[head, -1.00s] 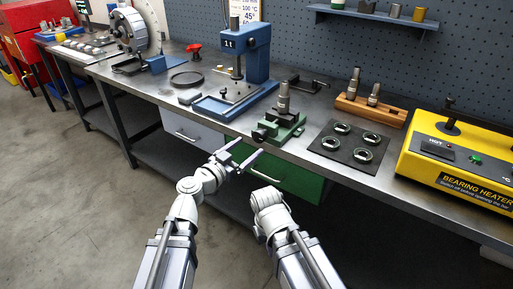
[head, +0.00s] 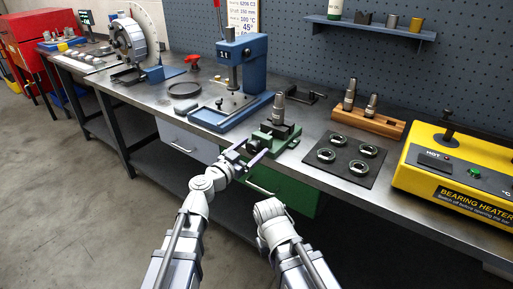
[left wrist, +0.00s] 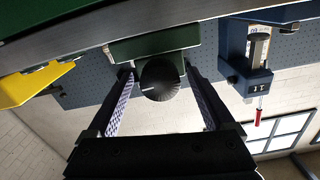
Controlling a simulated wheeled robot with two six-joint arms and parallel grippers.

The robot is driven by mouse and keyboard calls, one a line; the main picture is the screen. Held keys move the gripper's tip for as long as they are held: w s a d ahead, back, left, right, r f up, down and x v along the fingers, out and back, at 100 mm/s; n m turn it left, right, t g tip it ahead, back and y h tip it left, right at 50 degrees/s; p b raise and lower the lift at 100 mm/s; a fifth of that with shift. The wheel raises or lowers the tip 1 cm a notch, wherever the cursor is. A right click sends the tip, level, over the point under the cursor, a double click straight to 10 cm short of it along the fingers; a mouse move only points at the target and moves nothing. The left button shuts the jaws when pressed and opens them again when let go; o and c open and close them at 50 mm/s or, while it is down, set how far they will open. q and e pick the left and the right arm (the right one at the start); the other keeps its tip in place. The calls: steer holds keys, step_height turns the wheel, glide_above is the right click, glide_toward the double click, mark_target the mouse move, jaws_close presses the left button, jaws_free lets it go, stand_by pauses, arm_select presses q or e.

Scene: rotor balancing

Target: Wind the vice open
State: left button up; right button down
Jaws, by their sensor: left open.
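The small green vice (head: 282,138) stands at the front edge of the bench, with a stepped grey metal part (head: 279,108) upright in it. Its round dark knob (left wrist: 159,82) faces my left gripper (head: 253,153). In the left wrist view the two fingers are open, one on each side of the knob, with a visible gap to it on both sides lower down. Whether the fingertips touch anything is unclear. My right arm shows only up to a white joint; its gripper is not seen.
A blue press (head: 243,65) stands left of the vice. A dark mat (head: 336,176) with several rings and a wooden block (head: 366,121) lie to the right, then the yellow bearing heater (head: 455,165). A green drawer (head: 282,190) is below the bench edge.

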arm_select(q)
steer(key=shift+c, duration=0.2)
steer(key=c, duration=1.3)
